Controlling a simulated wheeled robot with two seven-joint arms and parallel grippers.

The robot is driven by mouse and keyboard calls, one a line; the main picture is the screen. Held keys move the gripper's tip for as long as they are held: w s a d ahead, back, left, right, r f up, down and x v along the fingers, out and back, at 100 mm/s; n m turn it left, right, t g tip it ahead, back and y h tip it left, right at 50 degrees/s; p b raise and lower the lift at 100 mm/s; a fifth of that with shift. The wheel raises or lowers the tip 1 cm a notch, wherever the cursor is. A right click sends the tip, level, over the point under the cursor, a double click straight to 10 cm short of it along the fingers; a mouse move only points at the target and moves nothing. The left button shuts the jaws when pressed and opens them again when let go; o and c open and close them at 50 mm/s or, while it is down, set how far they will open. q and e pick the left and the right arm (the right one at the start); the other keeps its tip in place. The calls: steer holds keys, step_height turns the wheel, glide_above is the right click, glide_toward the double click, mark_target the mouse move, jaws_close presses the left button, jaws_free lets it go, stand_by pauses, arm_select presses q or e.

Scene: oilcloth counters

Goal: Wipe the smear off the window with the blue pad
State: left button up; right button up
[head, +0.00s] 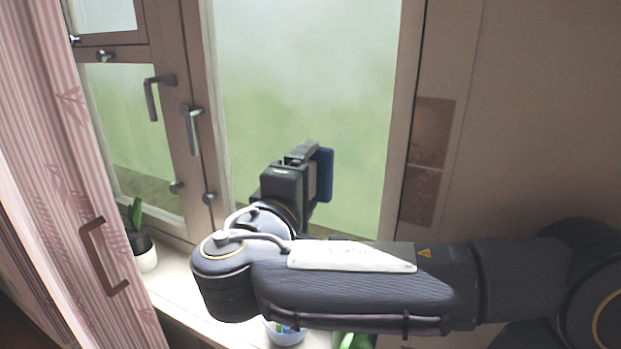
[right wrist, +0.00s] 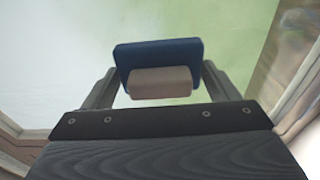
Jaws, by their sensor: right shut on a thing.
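The blue pad (head: 324,175) is in front of the lower part of the large window pane (head: 310,80) in the head view. My right gripper (head: 308,165) is shut on the pad's handle. In the right wrist view the blue pad (right wrist: 158,54) stands beyond its beige handle (right wrist: 160,83), which sits between the two fingers. The pad's face is toward the glass; I cannot tell whether it touches. No distinct smear stands out on the pane; the glass looks hazy white-green. My left gripper is not in view.
Window handles (head: 191,130) stick out from the frame. A potted plant (head: 144,248) stands on the sill (head: 185,290), and another pot (head: 285,333) is partly hidden under my right arm.

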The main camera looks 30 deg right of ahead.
steer(key=shift+a, duration=0.2)
steer(key=v, duration=0.3)
steer(key=shift+w+a, duration=0.2)
steer(key=shift+w, duration=0.1)
stand_by(0.5)
